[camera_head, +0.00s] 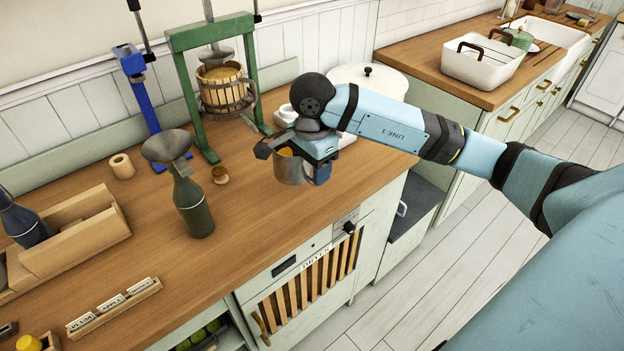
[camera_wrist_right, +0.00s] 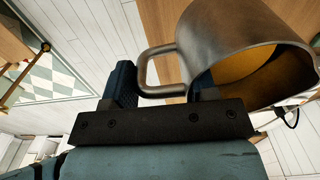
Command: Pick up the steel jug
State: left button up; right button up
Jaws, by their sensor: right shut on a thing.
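The steel jug (camera_head: 288,170) is a small grey metal cup with an amber inside, near the front edge of the wooden counter in the head view. The jug also fills the upper right of the right wrist view (camera_wrist_right: 215,35), with its loop handle towards my fingers. My right gripper (camera_head: 297,151) is shut on the jug at its handle side. The gripper and arm partly cover the jug in the head view. I cannot tell whether its base touches the counter. My left gripper is not in view.
A green bottle with a funnel (camera_head: 193,205) stands left of the jug. A green press with a slatted basket (camera_head: 225,90) stands behind. A white lidded pot (camera_head: 375,80) is behind my right arm.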

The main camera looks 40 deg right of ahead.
jog(key=shift+r, duration=5.7)
